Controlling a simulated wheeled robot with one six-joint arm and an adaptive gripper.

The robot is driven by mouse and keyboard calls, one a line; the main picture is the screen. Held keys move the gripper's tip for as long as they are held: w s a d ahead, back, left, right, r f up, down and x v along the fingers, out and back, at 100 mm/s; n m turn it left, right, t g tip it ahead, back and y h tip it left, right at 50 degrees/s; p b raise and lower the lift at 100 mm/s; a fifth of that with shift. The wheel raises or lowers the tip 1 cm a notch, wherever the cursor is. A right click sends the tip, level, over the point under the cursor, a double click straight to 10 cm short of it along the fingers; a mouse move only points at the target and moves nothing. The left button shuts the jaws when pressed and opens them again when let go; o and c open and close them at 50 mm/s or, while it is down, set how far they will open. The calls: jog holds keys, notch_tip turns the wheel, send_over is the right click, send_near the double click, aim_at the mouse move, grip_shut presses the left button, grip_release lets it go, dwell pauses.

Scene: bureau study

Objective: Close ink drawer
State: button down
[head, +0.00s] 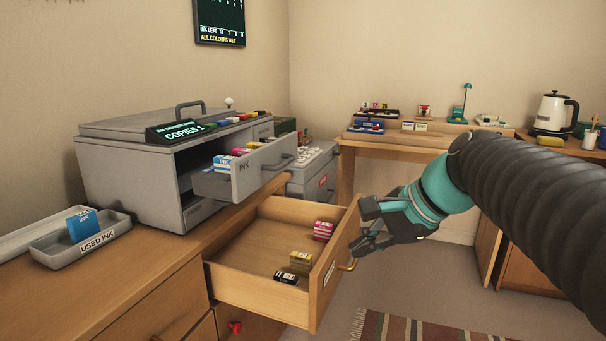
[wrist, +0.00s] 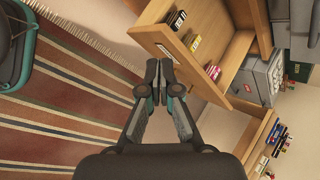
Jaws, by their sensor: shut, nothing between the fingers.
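The grey drawer marked INK (head: 262,172) stands pulled out of the grey copier (head: 125,170), with several coloured ink boxes in it. Below it, a wooden drawer (head: 318,275) is also pulled out, holding pink (head: 323,230), yellow (head: 300,261) and black (head: 287,277) ink boxes. My gripper (head: 362,245) is shut and empty, just outside the wooden drawer's front, by its brass handle (head: 347,265). The wrist view shows the closed fingertips (wrist: 159,88) beside that wooden front (wrist: 185,58). I cannot tell whether they touch it.
A grey tray labelled USED INK (head: 80,253) holds a blue box (head: 82,225) on the wooden bureau, at left. A desk (head: 395,140) with small items and a kettle (head: 551,112) stands behind. A striped rug (head: 420,328) lies on the floor before the drawers.

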jog(key=w+r+m+y+b, duration=0.35)
jog(key=w+r+m, duration=0.2)
jog(key=w, duration=0.55)
jog(key=m+y+b, duration=0.1)
jog(key=m+y, duration=0.3)
jog(key=y, duration=0.1)
send_near(288, 162)
jog(key=b+x, duration=0.2)
jog(key=x, duration=0.5)
jog(key=shift+s+a, duration=0.1)
jog(key=shift+a, duration=0.05)
